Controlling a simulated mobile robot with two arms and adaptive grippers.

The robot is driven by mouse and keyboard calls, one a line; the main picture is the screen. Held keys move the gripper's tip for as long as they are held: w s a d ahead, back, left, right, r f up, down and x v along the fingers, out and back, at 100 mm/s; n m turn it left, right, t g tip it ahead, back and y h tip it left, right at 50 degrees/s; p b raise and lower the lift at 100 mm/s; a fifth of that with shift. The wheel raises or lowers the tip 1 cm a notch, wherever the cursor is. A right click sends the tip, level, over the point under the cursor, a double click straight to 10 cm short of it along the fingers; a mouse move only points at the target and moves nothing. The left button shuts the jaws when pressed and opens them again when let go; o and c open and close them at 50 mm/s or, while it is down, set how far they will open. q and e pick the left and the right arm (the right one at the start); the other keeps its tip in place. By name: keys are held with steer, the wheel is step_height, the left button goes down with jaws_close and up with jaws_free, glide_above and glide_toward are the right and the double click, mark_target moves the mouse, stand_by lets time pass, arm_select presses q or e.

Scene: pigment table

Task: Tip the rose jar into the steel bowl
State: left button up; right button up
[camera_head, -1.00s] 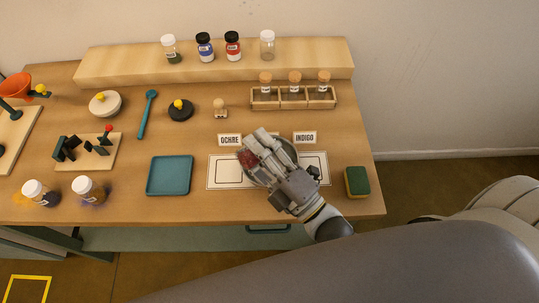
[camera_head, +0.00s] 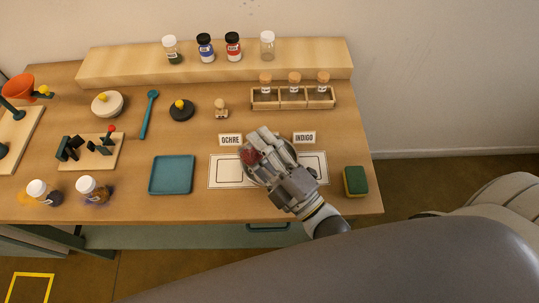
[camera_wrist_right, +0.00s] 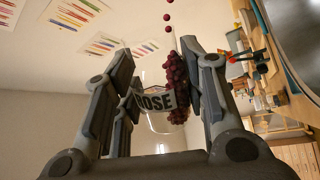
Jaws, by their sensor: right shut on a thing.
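The rose jar (camera_wrist_right: 155,102) is clear, with a white ROSE label, and lies between the fingers of my right gripper (camera_wrist_right: 155,95) in the right wrist view. Dark red beads (camera_wrist_right: 177,85) line one side of the jar, and a few are loose beyond its mouth. In the head view my right gripper (camera_head: 259,152) is shut on the jar, tilted over the steel bowl (camera_head: 290,150). The gripper hides most of the bowl; red shows at its tip. The bowl's rim also shows in the right wrist view (camera_wrist_right: 290,50). My left gripper is not in view.
The bowl is on a white marked mat (camera_head: 226,172) behind which stand OCHRE and INDIGO cards (camera_head: 304,137). A green-yellow sponge (camera_head: 355,181) is to the right, near the table edge. A teal tray (camera_head: 171,175) is to the left. Corked vials stand in a rack (camera_head: 292,104) behind.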

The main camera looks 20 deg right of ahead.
steer(key=shift+d+r+m+p, duration=0.15)
steer(key=shift+m+p, duration=0.35)
steer(key=shift+m, duration=0.2)
stand_by(0.5)
steer(key=shift+w+d+f+m+h, duration=0.15)
steer(key=shift+f+m+h, duration=0.15)
steer(key=shift+m, duration=0.2)
steer(key=shift+w+d+f+m+h, duration=0.1)
steer(key=shift+f+m+h, duration=0.15)
steer(key=shift+m, duration=0.25)
stand_by(1.6)
steer(key=shift+d+r+m+h+p, duration=0.1)
steer(key=shift+r+m+h+p, duration=0.1)
steer(key=shift+r+m+p, duration=0.45)
steer(key=shift+d+r+m+h+p, duration=0.15)
steer(key=shift+m+p, duration=0.1)
steer(key=shift+p, duration=0.75)
stand_by(0.5)
